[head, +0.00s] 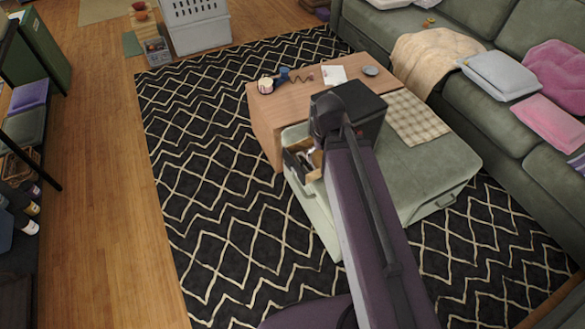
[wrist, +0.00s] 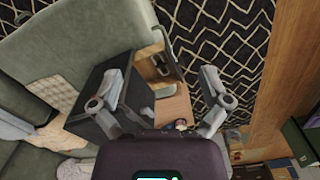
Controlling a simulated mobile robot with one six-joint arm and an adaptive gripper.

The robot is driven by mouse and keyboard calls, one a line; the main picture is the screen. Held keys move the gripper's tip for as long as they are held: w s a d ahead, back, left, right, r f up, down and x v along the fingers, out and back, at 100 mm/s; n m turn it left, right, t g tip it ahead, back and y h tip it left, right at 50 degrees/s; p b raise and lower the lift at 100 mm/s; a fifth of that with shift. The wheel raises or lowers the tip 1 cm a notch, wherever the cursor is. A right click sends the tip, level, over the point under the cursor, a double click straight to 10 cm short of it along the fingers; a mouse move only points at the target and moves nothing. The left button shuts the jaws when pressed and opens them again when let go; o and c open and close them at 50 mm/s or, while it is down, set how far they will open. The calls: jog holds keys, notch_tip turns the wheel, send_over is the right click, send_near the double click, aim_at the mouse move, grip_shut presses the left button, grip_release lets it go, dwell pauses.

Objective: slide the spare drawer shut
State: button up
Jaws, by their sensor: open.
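A small dark box-like cabinet (head: 366,112) stands on the low table. One drawer (head: 317,160) with a light wooden inside sticks out from its left side, partly hidden by my arm. In the wrist view the cabinet (wrist: 92,118) is at left, and the drawer (wrist: 148,66) extends from it with its dark front (wrist: 173,48) standing clear of the body. My gripper (wrist: 162,82) is open and empty, its fingers spread wide. The drawer appears between and beyond the fingers; contact cannot be told. I cannot read any label on the drawer.
A green case-like piece (head: 440,165) and a wooden tabletop (head: 300,100) carry the cabinet, a mug (head: 266,85), a paper (head: 334,76) and a checked cloth (head: 416,118). A green sofa (head: 470,100) bounds the right. The patterned rug (head: 205,190) at left is clear.

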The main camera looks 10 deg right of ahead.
jog(key=shift+w+f+b, duration=0.15)
jog(key=shift+f+b, duration=0.2)
jog(key=c, duration=0.7)
jog(key=shift+w+a+f+n+h+b, duration=0.15)
jog(key=shift+w+f+n+b, duration=0.2)
jog(key=shift+f+b, duration=0.15)
jog(key=shift+w+a+f+n+h+b, duration=0.15)
jog(key=shift+w+f+n+b, duration=0.1)
jog(key=shift+f+n+b, duration=0.15)
grip_shut()
jog(key=w+a+f+n+t+h+b, duration=0.1)
jog(key=w+a+f+n+h+b, duration=0.1)
jog(key=w+a+f+n+b, duration=0.4)
jog(key=w+a+f+n+t+h+b, duration=0.1)
jog(key=w+a+f+n+h+b, duration=0.2)
jog(key=w+a+f+n+b, duration=0.3)
jog(key=w+a+f+n+t+h+b, duration=0.1)
jog(key=w+a+f+n+b, duration=0.5)
jog(key=f+b, duration=0.8)
jog(key=shift+w+a+n+t+h+b, duration=0.3)
jog(key=shift+a+n+h+b, duration=0.95)
jog(key=shift+b, duration=1.45)
jog(key=shift+d+n+y, duration=0.3)
jog(key=shift+y, duration=0.15)
